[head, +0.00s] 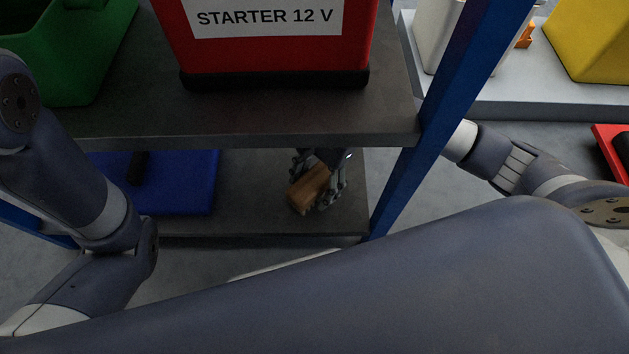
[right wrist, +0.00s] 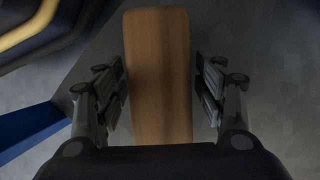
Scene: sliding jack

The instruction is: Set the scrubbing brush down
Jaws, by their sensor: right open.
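The scrubbing brush (head: 309,188) has a brown wooden back and rests on the lower shelf, under the upper shelf's front edge. My right gripper (head: 322,186) is around it. In the right wrist view the brush (right wrist: 158,75) lies lengthwise between the fingers of the right gripper (right wrist: 163,92), with a narrow gap on each side; the fingers are open. The brush's bristles are hidden. My left arm comes in at the left of the head view, but its gripper is out of sight.
The upper shelf (head: 250,130) hangs just above, bearing a red "STARTER 12 V" box (head: 275,50) and a green bin (head: 60,50). A blue tray (head: 185,180) with a dark object lies left on the lower shelf (head: 255,215). A blue post (head: 440,110) stands at right.

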